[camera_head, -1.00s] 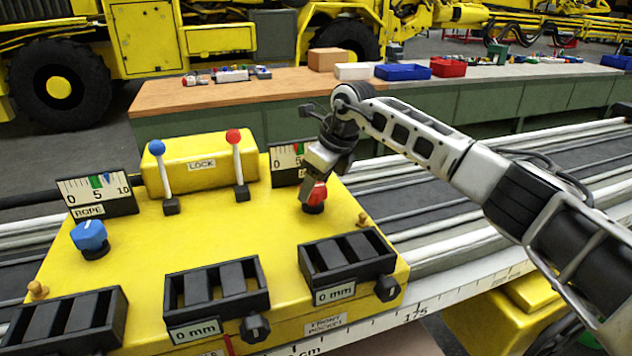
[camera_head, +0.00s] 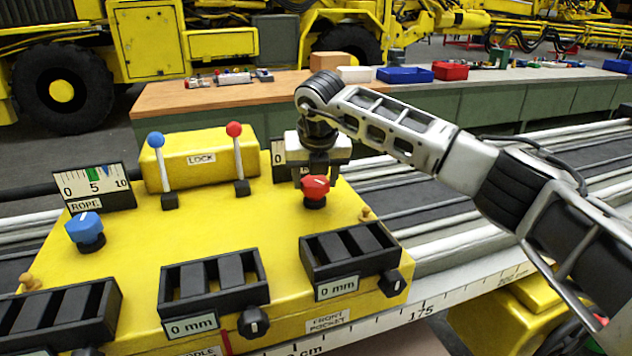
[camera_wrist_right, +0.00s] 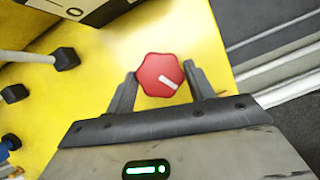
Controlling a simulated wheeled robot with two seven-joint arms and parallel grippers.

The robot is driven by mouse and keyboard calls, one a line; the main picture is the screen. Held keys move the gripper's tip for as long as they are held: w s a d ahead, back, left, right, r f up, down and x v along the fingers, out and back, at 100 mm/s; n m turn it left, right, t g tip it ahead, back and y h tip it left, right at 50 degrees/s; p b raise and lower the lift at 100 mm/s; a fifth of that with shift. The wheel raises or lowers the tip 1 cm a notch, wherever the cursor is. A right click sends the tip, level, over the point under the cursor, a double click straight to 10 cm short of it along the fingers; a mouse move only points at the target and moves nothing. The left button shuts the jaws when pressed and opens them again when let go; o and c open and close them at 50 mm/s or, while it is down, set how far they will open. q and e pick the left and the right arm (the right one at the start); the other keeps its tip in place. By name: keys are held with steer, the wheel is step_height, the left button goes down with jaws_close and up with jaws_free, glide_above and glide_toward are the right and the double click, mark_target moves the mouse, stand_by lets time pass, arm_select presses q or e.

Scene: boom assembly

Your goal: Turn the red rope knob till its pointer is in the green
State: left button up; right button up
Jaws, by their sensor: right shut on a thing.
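The red rope knob (camera_head: 315,188) stands on its black base at the right of the yellow panel. My right gripper (camera_head: 316,176) comes down on it from behind, its fingers on both sides of the knob. In the right wrist view the red knob (camera_wrist_right: 158,75) sits between the two fingers of my right gripper (camera_wrist_right: 160,78), and its white pointer line points to the lower right. The gauge behind the knob (camera_head: 279,158) is mostly hidden by my gripper; only its left end with the 0 shows, so its needle and green band are hidden. My left gripper is not in view.
A blue knob (camera_head: 85,230) and its gauge (camera_head: 95,187) are at the panel's left. A blue-topped lever (camera_head: 160,165) and a red-topped lever (camera_head: 237,155) stand by the LOCK block (camera_head: 200,157). Black slotted holders (camera_head: 348,250) line the front edge.

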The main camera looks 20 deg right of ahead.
steer(key=shift+r+m+h+b, duration=0.1)
steer(key=shift+m+h+b, duration=0.25)
steer(key=shift+m, duration=0.65)
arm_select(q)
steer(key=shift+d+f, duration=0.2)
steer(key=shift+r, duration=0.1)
arm_select(e)
steer(key=o, duration=1)
steer(key=shift+c, duration=0.2)
arm_select(q)
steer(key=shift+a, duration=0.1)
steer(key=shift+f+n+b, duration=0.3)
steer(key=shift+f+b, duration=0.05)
steer(key=shift+b, duration=0.4)
arm_select(e)
steer(key=v, duration=1.6)
steer(key=shift+w+a, duration=0.25)
steer(key=shift+w, duration=0.05)
